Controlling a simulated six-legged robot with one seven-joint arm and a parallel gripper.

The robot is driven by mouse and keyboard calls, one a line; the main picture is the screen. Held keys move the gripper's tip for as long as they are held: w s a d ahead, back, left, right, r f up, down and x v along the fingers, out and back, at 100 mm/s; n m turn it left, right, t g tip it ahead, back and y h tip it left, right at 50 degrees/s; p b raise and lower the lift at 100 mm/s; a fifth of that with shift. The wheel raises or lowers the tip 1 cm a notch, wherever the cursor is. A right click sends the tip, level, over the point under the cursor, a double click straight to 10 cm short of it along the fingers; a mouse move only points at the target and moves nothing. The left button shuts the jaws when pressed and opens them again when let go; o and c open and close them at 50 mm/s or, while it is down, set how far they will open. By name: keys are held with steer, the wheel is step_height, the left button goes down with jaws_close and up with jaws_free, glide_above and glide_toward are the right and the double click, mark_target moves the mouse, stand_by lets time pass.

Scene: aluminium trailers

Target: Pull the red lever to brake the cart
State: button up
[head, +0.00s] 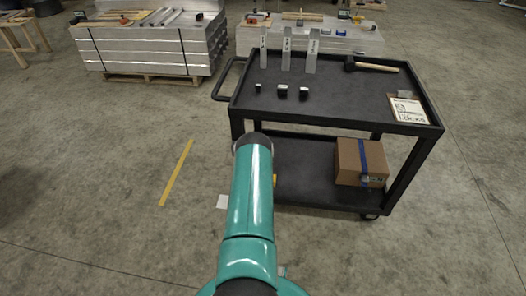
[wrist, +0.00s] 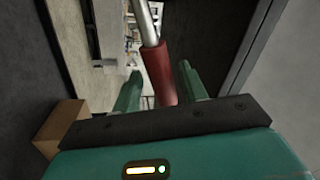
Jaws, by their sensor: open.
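The lever's red grip (wrist: 158,75) and its metal rod (wrist: 145,22) show in the wrist view. My gripper (wrist: 160,71) is open, with one green finger on each side of the red grip. The grip's lower end reaches down between the fingers; I cannot tell whether either finger touches it. The black two-shelf cart (head: 330,109) stands right of centre in the head view. My arm reaches toward its near left corner there and hides my gripper. The lever is not visible in the head view.
A cardboard box (head: 348,165) with blue tape lies on the cart's lower shelf. Metal brackets, small black parts, a mallet (head: 377,66) and a clipboard (head: 407,109) are on top. Aluminium stacks (head: 140,52) stand behind. The floor left of the cart is open, with a yellow stripe (head: 176,172).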

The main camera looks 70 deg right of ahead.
steer(key=v, duration=1.3)
steer(key=shift+w+a, duration=0.1)
